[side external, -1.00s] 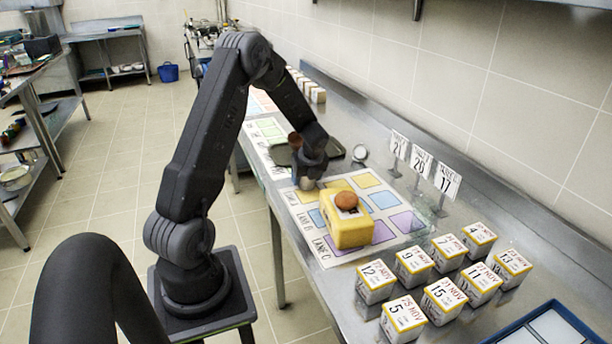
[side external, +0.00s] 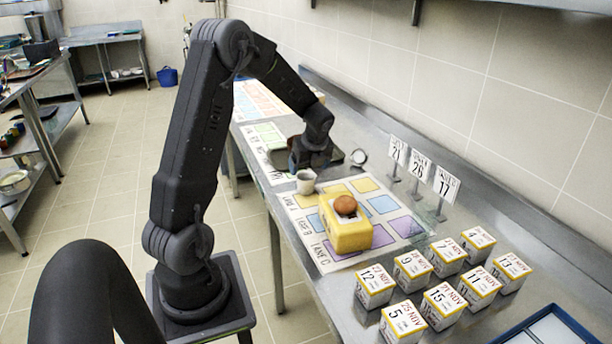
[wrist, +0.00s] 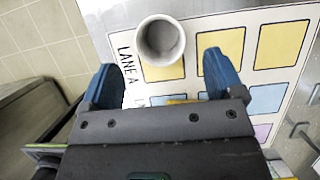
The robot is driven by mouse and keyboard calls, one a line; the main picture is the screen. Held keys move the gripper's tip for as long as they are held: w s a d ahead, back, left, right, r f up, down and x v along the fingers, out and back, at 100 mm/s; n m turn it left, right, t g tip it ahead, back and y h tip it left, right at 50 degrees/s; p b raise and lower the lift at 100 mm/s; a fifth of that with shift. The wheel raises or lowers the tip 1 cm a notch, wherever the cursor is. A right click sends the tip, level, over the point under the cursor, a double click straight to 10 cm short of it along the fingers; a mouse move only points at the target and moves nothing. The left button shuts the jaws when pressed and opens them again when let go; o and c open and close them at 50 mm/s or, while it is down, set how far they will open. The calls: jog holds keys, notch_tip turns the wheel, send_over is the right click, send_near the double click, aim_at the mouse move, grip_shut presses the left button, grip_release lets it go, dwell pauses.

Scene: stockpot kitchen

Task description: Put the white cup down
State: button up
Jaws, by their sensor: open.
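In the wrist view the cup (wrist: 161,40) is seen from above, looks empty, and overlaps the first yellow square beside the "LANE A" lettering. My gripper (side external: 311,163) is just behind the cup in the side view. In the wrist view its blue fingers (wrist: 160,75) are spread apart with nothing between them, and the cup lies just beyond the tips, apart from them.
A yellow block (side external: 346,228) with a brown round thing (side external: 345,204) on top sits on the mat, right of the cup. Number signs (side external: 420,166) stand along the back. Several dated boxes (side external: 440,297) and a blue tray (side external: 545,328) fill the right.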

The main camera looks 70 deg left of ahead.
jog(key=s+d+r+n+t+h, duration=0.15)
jog(key=d+r+n, duration=0.25)
jog(key=d+r, duration=0.45)
jog(key=s+d+r+n+t, duration=0.2)
jog(key=d+r+n, duration=0.25)
jog(key=d, duration=0.65)
jog(key=s+d+r+n+t+h, duration=0.2)
jog(key=s+d+n+h, duration=0.1)
jog(key=s+d+n, duration=0.6)
jog(key=s+d, duration=0.2)
jog(key=d, duration=0.2)
jog(key=shift+r, duration=0.2)
